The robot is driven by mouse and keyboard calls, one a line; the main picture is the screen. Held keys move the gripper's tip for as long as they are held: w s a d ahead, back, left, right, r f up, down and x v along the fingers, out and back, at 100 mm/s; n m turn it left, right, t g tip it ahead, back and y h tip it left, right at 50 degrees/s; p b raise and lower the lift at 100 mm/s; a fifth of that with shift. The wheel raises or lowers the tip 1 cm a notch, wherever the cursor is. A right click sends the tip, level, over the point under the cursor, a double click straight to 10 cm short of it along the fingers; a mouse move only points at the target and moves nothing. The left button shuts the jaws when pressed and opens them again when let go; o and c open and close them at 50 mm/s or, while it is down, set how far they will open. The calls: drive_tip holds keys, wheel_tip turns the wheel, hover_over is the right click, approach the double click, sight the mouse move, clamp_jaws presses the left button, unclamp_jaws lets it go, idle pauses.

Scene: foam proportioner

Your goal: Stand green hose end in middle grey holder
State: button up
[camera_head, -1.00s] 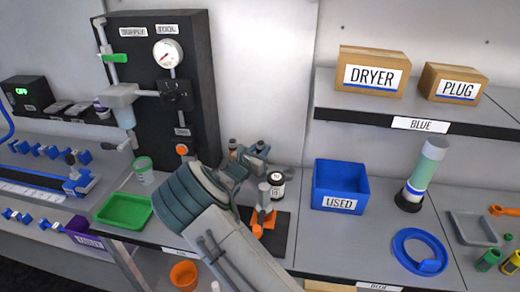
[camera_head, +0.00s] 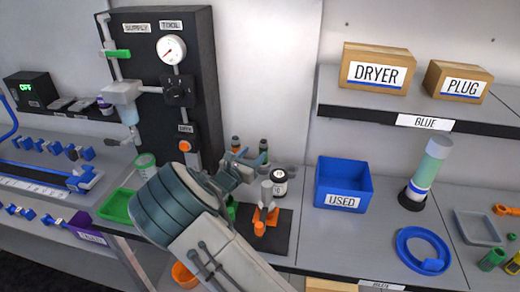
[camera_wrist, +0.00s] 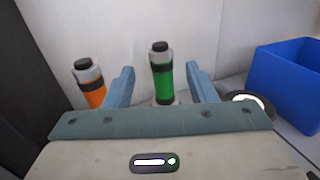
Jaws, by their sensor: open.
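The green hose end (camera_wrist: 162,78), with a grey collar and black cap, stands upright in the wrist view. It shows between the two blue-grey fingers of my open gripper (camera_wrist: 159,76), with a visible gap on each side. An orange hose end (camera_wrist: 90,85) stands to its left, outside the fingers. Their lower parts are hidden by my gripper body. In the head view, my gripper (camera_head: 243,165) is at the back of the bench near two dark-topped hose ends, the right one (camera_head: 263,147) partly covered. I cannot make out the middle grey holder.
A grey-and-orange fixture (camera_head: 267,205) stands on a black mat right of my arm, with a dark-lidded jar (camera_head: 279,181) behind it. The blue bin (camera_head: 343,185) is further right. The black supply panel (camera_head: 195,60) rises at the back left.

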drive_tip(key=shift+v, duration=2.35)
